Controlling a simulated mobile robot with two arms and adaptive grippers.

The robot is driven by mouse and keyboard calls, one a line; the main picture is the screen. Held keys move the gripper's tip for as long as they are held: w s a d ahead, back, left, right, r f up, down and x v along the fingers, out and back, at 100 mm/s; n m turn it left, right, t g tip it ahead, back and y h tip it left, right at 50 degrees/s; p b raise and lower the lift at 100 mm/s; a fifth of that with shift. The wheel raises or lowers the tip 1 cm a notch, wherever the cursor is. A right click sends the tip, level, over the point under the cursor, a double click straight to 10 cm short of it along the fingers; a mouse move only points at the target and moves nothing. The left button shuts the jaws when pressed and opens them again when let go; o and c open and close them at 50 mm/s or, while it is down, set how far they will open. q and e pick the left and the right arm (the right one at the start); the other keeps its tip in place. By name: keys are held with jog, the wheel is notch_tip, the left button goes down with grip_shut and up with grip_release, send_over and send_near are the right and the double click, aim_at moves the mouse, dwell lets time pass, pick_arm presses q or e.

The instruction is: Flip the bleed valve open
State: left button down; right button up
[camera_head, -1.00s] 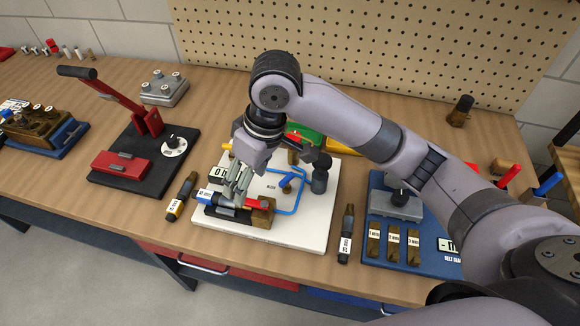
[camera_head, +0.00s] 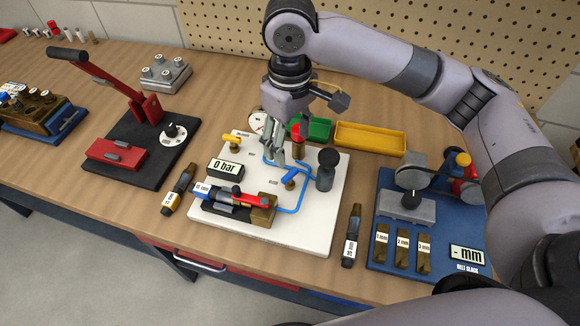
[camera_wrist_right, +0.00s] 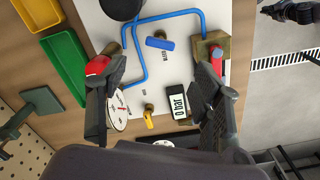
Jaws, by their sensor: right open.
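The white board (camera_head: 318,232) carries blue tubing and several valves. A blue-handled valve (camera_head: 290,176) stands near its middle. In the right wrist view, the blue handle (camera_wrist_right: 160,43) lies near a label that seems to read BLEED, between the fingers but apart from them. My right gripper (camera_head: 273,152) is open and empty above the back middle of the board, pointing down. It also shows in the right wrist view (camera_wrist_right: 160,75). My left gripper is not in view.
A black knob post (camera_head: 326,168) stands right of the blue handle. A display (camera_head: 226,167) reads 0 bar. Green (camera_head: 320,129) and yellow (camera_head: 370,138) trays lie behind. A red lever press (camera_head: 117,150) is left; a blue gauge station (camera_head: 384,251) is right.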

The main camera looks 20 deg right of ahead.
aim_at(290, 174)
notch_tip(290, 174, down, 10)
jog(key=shift+r, duration=0.15)
dwell(0.3)
jog(key=c, duration=1.2)
jog(key=shift+o, duration=0.2)
jog(key=n+p, duration=0.2)
jog(key=p, duration=0.2)
jog(key=n+p, duration=0.2)
jog(key=p, duration=0.2)
jog(key=shift+r+n, duration=0.3)
jog(key=shift+r, duration=0.05)
jog(key=shift+f+n+p, duration=0.25)
jog(key=shift+n+p, duration=0.05)
jog(key=shift+n, duration=0.1)
jog(key=o, duration=1.2)
jog(key=shift+c, duration=0.2)
